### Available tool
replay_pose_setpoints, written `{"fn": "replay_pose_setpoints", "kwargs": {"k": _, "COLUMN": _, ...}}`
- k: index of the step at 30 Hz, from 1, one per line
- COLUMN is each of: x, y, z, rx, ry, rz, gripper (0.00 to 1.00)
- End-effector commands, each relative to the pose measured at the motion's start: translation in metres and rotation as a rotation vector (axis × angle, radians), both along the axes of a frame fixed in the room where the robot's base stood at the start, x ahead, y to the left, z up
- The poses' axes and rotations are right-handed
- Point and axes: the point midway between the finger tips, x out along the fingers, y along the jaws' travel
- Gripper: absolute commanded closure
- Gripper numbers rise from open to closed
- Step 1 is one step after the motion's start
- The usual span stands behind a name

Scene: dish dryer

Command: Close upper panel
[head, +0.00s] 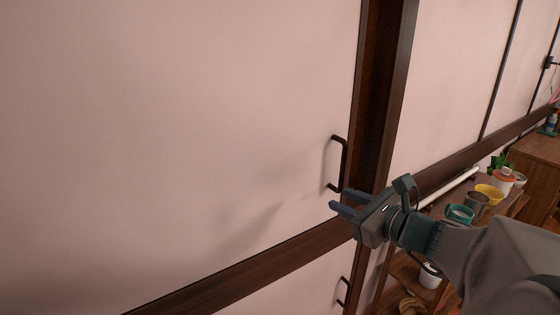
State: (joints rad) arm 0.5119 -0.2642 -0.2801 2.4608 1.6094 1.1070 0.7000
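The upper panel (210,110) is a large pale pink door that fills the left and middle of the head view. It has a dark handle (343,165) near its right edge. A dark brown frame post (383,95) stands just right of the panel, with a dark strip between them; I cannot tell how far ajar the panel is. My gripper (337,200) is just below the handle's lower end in the picture, pointing left. Its two fingers are apart with nothing between them. I cannot tell whether a finger touches the panel or the handle.
A dark rail (250,268) runs below the panel, with a lower panel and its handle (342,291) beneath. At right, a wooden shelf holds a teal cup (460,214), a grey mug (478,203), a yellow bowl (489,194) and other items, close behind my arm.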

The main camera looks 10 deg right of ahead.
Motion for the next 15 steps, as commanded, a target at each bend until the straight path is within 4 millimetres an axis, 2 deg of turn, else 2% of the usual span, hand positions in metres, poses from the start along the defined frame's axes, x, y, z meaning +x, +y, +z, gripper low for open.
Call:
{"fn": "replay_pose_setpoints", "kwargs": {"k": 1, "x": 0.002, "y": -0.019, "z": -0.002, "rx": 0.075, "ry": -0.020, "rz": -0.072, "gripper": 0.70}}
{"fn": "replay_pose_setpoints", "kwargs": {"k": 3, "x": 0.002, "y": -0.041, "z": 0.003, "rx": 0.161, "ry": -0.049, "rz": -0.150, "gripper": 0.70}}
{"fn": "replay_pose_setpoints", "kwargs": {"k": 6, "x": 0.001, "y": -0.062, "z": 0.007, "rx": 0.243, "ry": -0.081, "rz": -0.223, "gripper": 0.70}}
{"fn": "replay_pose_setpoints", "kwargs": {"k": 11, "x": 0.006, "y": -0.072, "z": 0.011, "rx": 0.287, "ry": -0.101, "rz": -0.260, "gripper": 0.70}}
{"fn": "replay_pose_setpoints", "kwargs": {"k": 15, "x": 0.024, "y": -0.069, "z": 0.011, "rx": 0.288, "ry": -0.099, "rz": -0.259, "gripper": 0.70}}
